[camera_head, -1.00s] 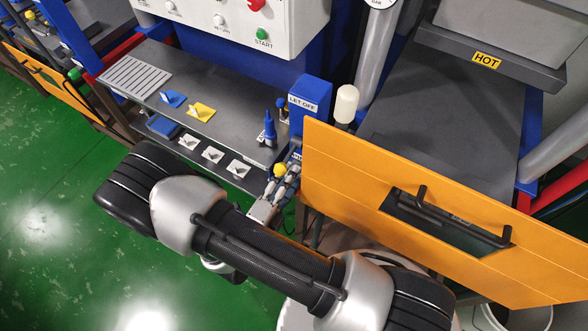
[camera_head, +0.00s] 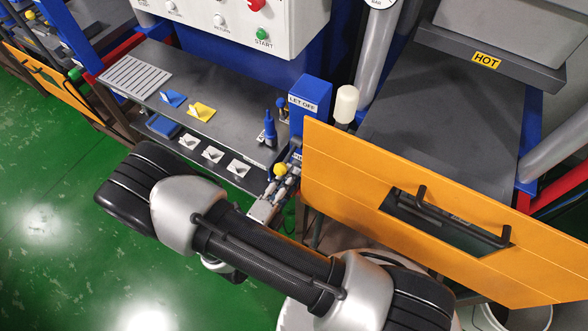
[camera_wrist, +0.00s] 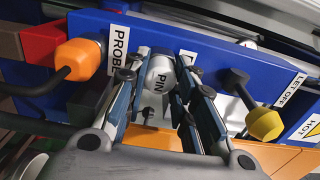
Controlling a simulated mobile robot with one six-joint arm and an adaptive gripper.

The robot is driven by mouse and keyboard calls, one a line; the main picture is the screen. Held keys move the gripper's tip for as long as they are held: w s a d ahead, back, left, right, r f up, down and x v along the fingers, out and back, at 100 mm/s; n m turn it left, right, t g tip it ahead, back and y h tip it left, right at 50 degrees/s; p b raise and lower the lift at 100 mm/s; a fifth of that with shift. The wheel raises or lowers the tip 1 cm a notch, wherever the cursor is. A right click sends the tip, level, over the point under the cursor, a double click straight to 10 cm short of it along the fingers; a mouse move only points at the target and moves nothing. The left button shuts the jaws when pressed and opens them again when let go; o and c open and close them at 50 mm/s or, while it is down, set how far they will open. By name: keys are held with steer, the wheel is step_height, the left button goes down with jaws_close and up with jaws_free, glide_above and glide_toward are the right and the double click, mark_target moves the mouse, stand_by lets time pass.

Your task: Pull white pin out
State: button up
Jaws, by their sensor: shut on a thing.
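The white pin (camera_wrist: 158,74), marked PIN, sits at the front of a blue panel (camera_wrist: 215,52) in the wrist view. My gripper (camera_wrist: 162,88) is shut on it, with one blue-lined finger along each side. The pin's rounded end faces the wrist camera. How deep it sits in the panel is hidden. In the head view my gripper (camera_head: 284,184) is beside the left end of the orange front panel (camera_head: 350,180), and the pin cannot be made out there.
In the wrist view an orange knob (camera_wrist: 78,60) beside the PROBE label is left of the pin. A yellow knob (camera_wrist: 264,123) on a black stem is to the right. A grey shelf (camera_head: 225,125) with blue and yellow pieces lies left of my gripper in the head view.

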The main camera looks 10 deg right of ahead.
jaws_close()
steer(key=shift+a, duration=0.1)
steer(key=shift+v, duration=2.95)
steer(key=shift+v, duration=2)
steer(key=shift+s, duration=0.15)
